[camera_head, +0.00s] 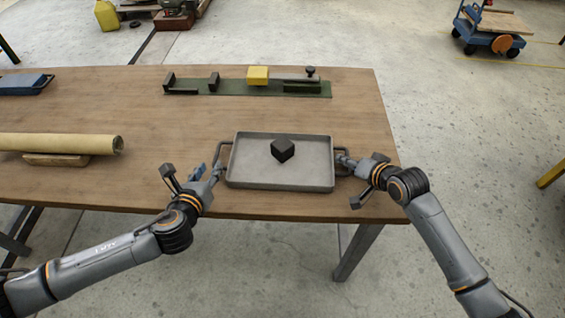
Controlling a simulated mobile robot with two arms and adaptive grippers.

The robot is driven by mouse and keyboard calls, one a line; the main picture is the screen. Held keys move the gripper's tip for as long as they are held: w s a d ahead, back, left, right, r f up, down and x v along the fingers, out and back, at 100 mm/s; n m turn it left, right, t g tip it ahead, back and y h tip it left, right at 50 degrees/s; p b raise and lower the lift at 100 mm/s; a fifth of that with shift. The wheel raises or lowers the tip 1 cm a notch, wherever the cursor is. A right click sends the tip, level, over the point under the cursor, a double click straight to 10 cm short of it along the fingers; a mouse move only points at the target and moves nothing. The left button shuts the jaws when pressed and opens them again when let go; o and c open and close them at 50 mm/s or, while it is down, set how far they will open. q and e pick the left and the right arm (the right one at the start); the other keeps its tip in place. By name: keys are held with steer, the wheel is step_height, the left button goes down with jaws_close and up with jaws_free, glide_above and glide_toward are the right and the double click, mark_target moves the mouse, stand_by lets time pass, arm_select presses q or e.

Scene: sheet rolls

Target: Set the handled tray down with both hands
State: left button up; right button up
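The handled tray (290,177) is grey and shallow, with a dark bar handle at each short side. It appears level over the front right part of the wooden table; I cannot tell whether it touches the top. A black block (283,150) sits inside it. My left gripper (217,170) is at the left handle (219,151) and looks shut on it. My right gripper (345,161) is at the right handle (346,151) and looks shut on it. The fingers partly hide both handles.
A green fixture strip (220,88) with a yellow block (258,75) lies behind the tray on the table (160,100). A beige roll (60,143) rests on a wooden support at left, with a blue tray (22,84) behind it. The table's right edge is near my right gripper.

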steer(key=v, duration=0.7)
steer(key=shift+s+d+r, duration=0.15)
steer(key=shift+d+r, duration=0.05)
arm_select(q)
steer(key=shift+s, duration=0.1)
stand_by(0.3)
